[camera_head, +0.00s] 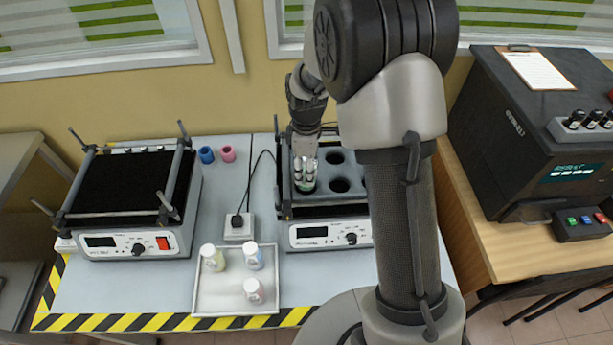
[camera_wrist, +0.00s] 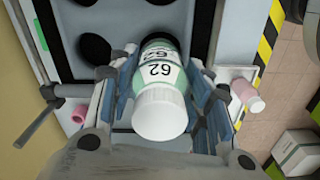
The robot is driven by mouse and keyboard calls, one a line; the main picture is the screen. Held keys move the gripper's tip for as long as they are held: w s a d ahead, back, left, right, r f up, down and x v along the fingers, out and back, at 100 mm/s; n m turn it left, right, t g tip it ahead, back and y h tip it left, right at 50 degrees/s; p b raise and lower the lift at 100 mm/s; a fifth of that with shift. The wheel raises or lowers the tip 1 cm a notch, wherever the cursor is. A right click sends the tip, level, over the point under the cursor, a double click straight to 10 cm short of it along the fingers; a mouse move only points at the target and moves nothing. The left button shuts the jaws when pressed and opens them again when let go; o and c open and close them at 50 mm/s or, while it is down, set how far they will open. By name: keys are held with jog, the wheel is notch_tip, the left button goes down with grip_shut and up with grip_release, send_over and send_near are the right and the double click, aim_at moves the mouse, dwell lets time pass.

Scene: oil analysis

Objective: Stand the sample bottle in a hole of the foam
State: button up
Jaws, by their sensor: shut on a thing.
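My gripper (camera_head: 305,160) is shut on the sample bottle (camera_wrist: 158,88), which has a white cap, a label reading 62 and a green lower part. In the wrist view the blue-grey fingers press on both sides of the bottle, and its cap faces the camera. In the head view the green bottom of the bottle (camera_head: 305,184) is at a front-left hole of the grey foam (camera_head: 322,185). Whether the bottom is inside the hole or just above it, I cannot tell. Other dark holes are open beside it. My arm hides the foam's right part.
A white tray (camera_head: 207,301) with three capped bottles stands at the front of the table. A second shaker (camera_head: 135,200) with a black top stands at the left, near blue and pink small items (camera_head: 218,154). A dark machine (camera_head: 535,130) stands at the right.

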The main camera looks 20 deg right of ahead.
jog(key=shift+f+b, duration=0.35)
jog(key=shift+f, duration=1.45)
jog(key=shift+f, duration=0.15)
jog(key=o, duration=1.2)
notch_tip(320, 180, up, 12)
jog(key=p, duration=0.2)
jog(key=shift+p, duration=0.4)
jog(key=s+r+m+t, duration=0.1)
jog(key=s+r+m, duration=0.3)
jog(key=r, duration=0.5)
jog(key=s+r+m+t, duration=0.1)
jog(key=s+r+m, duration=0.1)
jog(key=s, duration=0.5)
jog(key=s+r+m+t, duration=0.1)
jog(key=s+r+m, duration=0.2)
jog(key=s, duration=0.4)
jog(key=s+r+m+t, duration=0.1)
jog(key=s+m, duration=0.3)
jog(key=s, duration=0.4)
jog(key=shift+r+t, duration=0.3)
jog(key=shift+r, duration=0.4)
